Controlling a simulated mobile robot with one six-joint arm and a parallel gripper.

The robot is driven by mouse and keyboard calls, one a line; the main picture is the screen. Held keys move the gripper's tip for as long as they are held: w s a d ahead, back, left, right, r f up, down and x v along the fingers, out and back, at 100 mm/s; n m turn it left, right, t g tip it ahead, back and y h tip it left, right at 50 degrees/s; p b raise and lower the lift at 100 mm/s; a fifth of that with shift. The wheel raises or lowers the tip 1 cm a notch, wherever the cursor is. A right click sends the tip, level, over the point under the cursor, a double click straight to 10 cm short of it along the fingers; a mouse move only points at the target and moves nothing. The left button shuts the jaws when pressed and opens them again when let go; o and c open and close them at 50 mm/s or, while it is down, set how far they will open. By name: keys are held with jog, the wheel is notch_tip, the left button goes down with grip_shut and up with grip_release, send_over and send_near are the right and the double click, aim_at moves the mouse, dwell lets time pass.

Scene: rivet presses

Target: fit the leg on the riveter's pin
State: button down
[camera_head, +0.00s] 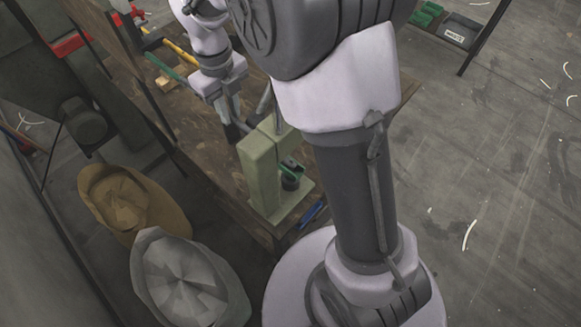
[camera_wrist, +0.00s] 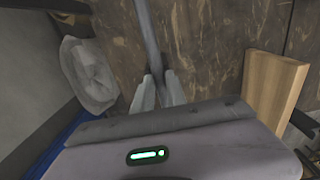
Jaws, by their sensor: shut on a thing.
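My gripper (camera_wrist: 159,88) is shut on the leg (camera_wrist: 147,35), a thin grey bar running from between the fingers to the top edge of the wrist view. In the head view my gripper (camera_head: 233,130) is beside the riveter's upper left, small and partly hidden. The leg's far end is out of the wrist view, and whether it touches the riveter cannot be told.
The brown bench (camera_head: 225,195) has blue pens (camera_head: 312,214) near the riveter's base. Yellow and green tools lie at its far left. A tan sack-like container (camera_head: 118,203) and a grey one (camera_head: 185,285) stand left of the bench. A wooden block (camera_wrist: 270,92) is right of my gripper.

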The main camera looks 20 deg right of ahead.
jog(key=shift+r, duration=0.1)
jog(key=shift+r+p, duration=1.05)
jog(key=shift+r, duration=0.2)
jog(key=c, duration=1.3)
grip_release()
notch_tip(320, 180, up, 17)
jog(key=p, duration=0.7)
jog(key=shift+r+p, duration=0.15)
jog(key=shift+p, duration=0.25)
